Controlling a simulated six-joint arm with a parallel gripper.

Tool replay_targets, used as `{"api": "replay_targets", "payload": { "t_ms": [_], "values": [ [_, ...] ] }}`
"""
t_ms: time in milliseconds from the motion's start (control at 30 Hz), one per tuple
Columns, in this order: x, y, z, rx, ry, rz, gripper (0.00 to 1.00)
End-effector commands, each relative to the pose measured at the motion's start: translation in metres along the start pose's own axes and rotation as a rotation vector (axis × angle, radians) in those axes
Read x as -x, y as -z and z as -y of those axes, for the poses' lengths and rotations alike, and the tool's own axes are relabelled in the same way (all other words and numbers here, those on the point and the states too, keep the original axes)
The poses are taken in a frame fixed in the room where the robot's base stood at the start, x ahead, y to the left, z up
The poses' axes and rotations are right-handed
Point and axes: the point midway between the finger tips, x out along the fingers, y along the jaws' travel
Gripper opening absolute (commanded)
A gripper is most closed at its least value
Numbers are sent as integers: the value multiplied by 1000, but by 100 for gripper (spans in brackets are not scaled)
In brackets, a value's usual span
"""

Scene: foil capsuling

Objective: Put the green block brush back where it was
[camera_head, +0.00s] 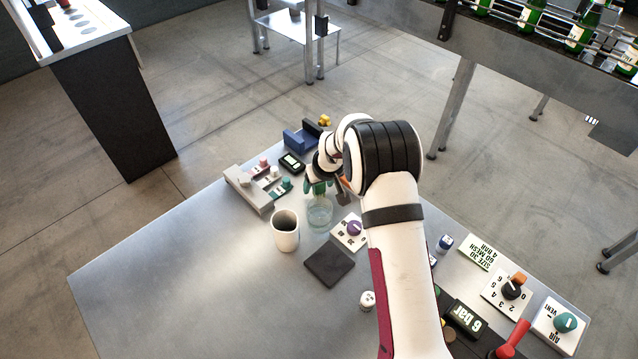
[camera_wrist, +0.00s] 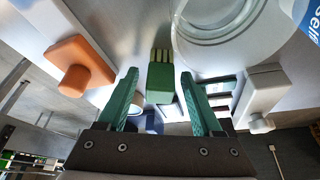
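The green block brush (camera_wrist: 161,82), a small green block with pale bristles, lies between my gripper's two green fingers in the wrist view. A gap shows on both sides of it, so the fingers do not visibly touch it. My gripper (camera_wrist: 161,88) is open. In the head view my gripper (camera_head: 318,187) is low over the table, just behind the clear glass (camera_head: 319,213). The glass's round rim also shows in the wrist view (camera_wrist: 228,28), beyond the brush. In the head view I cannot tell the brush from the green fingers.
A white cup (camera_head: 285,232) stands left of the glass. A grey rack (camera_head: 246,190) with small knobs, a dark-faced device (camera_head: 292,162) and a blue holder (camera_head: 301,138) stand around my gripper. A purple-knob plate (camera_head: 349,232) is close right. The table's front left is clear.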

Motion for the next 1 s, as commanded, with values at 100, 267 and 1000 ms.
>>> {"api": "replay_targets", "payload": {
  "t_ms": [100, 267, 1000],
  "values": [
    [0, 0, 0, 0, 0, 0, 67],
    [4, 1, 0, 0, 0, -1, 67],
    [125, 0, 0, -3, 1, 1, 67]
  ]
}}
